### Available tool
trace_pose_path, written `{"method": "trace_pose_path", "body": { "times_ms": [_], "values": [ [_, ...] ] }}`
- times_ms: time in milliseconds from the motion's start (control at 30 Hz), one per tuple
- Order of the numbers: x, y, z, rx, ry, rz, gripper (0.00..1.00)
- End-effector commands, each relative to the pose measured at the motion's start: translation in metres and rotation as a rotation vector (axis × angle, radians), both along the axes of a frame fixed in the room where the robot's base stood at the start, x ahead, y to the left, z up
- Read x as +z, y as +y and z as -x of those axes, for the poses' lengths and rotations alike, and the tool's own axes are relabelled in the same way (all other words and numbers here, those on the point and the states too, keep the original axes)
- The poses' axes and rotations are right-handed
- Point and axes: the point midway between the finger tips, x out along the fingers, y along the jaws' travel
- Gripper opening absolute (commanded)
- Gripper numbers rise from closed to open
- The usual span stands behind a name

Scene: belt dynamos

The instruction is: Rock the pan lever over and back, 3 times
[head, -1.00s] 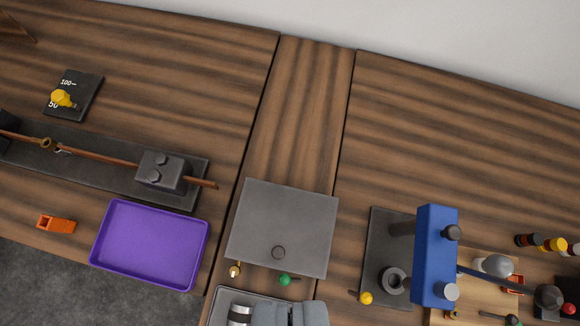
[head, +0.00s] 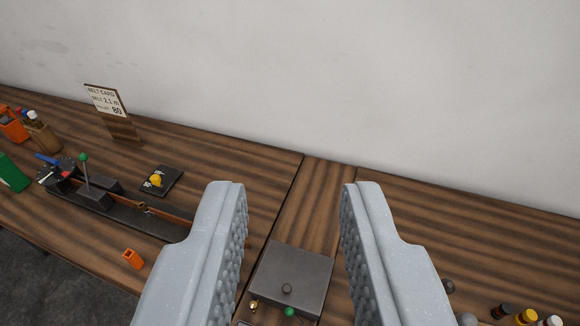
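My gripper (head: 294,195) is open and empty, its two pale grey fingers spread wide in the foreground. A green ball knob (head: 290,312) and a brass knob (head: 254,306) sit just in front of the plate. Another lever with a green ball top (head: 84,157) stands nearly upright on a dark rail at the left. I cannot tell which of these is the pan lever. No finger appears to touch any knob.
A dark rail (head: 125,217) runs along the left bench, partly hidden by my left finger. An orange block (head: 132,259), a card stand (head: 105,100) and a yellow-knobbed dial plate (head: 168,178) are nearby. Small bottles (head: 525,317) stand lower right. The right bench's back is clear.

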Motion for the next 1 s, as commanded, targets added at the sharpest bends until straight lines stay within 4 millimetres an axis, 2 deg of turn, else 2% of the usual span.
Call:
{"method": "trace_pose_path", "body": {
  "times_ms": [167,267,367,500,600,800,900,1000],
  "values": [
    [-0.004,0.0,-0.003,0.003,0.011,0.01,0.27],
    [-0.022,0.002,-0.017,0.023,0.06,0.058,0.27],
    [-0.06,0.002,-0.04,0.066,0.159,0.157,0.27],
    [-0.13,0.007,-0.074,0.169,0.334,0.342,0.27],
    [-0.182,0.011,-0.091,0.261,0.458,0.473,0.27],
    [-0.284,0.016,-0.111,0.486,0.688,0.718,0.27],
    [-0.33,0.018,-0.113,0.612,0.791,0.827,0.27],
    [-0.368,0.019,-0.113,0.728,0.873,0.913,0.27]
  ]
}}
